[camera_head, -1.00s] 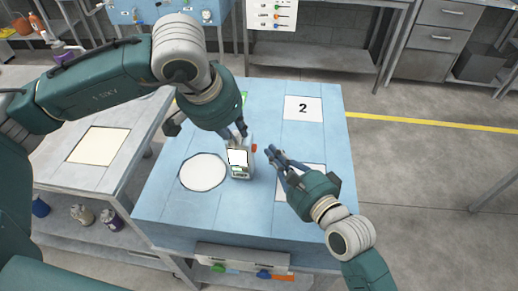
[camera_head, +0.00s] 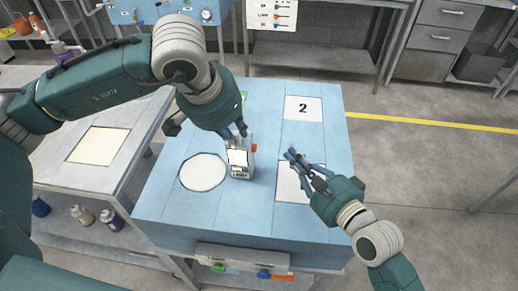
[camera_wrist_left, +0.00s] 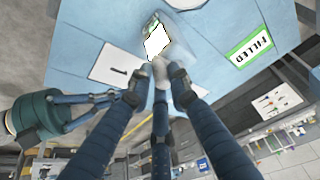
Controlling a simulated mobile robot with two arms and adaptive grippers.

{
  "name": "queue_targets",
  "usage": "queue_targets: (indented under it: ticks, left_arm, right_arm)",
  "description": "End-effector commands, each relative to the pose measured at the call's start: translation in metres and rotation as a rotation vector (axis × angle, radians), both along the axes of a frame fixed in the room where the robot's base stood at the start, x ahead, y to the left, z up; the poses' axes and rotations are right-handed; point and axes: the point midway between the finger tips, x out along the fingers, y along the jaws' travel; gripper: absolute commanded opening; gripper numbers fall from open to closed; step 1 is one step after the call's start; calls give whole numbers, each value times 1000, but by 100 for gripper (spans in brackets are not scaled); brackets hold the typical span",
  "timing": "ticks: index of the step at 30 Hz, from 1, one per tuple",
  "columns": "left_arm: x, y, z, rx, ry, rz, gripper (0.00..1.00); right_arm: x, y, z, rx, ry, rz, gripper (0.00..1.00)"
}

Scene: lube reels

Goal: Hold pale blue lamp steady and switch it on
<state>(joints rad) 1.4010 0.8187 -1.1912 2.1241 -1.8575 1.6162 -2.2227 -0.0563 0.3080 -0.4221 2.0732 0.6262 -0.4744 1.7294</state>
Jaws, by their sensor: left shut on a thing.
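The pale blue lamp (camera_head: 241,172) stands upright on the blue table, right of the white round mark. Its front has a bright white panel, and a small orange-red knob shows on its right side. My left gripper (camera_head: 235,132) is above and behind it, shut on its upper part. The left wrist view also shows the lamp (camera_wrist_left: 155,38) at the fingertips, its panel bright white. My right gripper (camera_head: 291,157) is to the right of the lamp, apart from it, over the square marked area. Its fingers lie close together, and I cannot tell whether they are shut.
The blue table (camera_head: 260,215) has a white round mark (camera_head: 203,172) and a card marked 2 (camera_head: 303,108). A grey side table (camera_head: 60,185) with a pale square stands at the left. A panel with colored handles (camera_head: 245,268) is on the table's front.

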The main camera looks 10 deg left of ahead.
Motion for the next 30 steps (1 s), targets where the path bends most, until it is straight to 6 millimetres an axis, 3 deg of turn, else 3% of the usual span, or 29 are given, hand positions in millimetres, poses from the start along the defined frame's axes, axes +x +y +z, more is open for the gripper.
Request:
queue_targets:
  ticks: [7, 8, 10, 11, 22, 30]
  left_arm:
    - [0, 0, -1, 1, 2, 0, 0]
    - [0, 0, -1, 1, 2, 0, 24]
    - [0, 0, -1, 1, 2, 0, 38]
    - [0, 0, -1, 1, 2, 0, 40]
    - [-2, 1, 6, -1, -2, 0, 40]
    - [-19, 6, 53, -1, -5, -1, 40]
  right_arm:
    - [0, 0, 0, 0, 0, 0, 0]
    - [0, 0, 0, 0, 0, 0, 0]
    - [0, 0, 0, 0, 0, 0, 0]
    - [0, 0, 0, 1, 1, 0, 0]
    - [0, 1, 0, 1, 1, 0, 0]
    - [0, 0, 0, 1, 1, 0, 0]
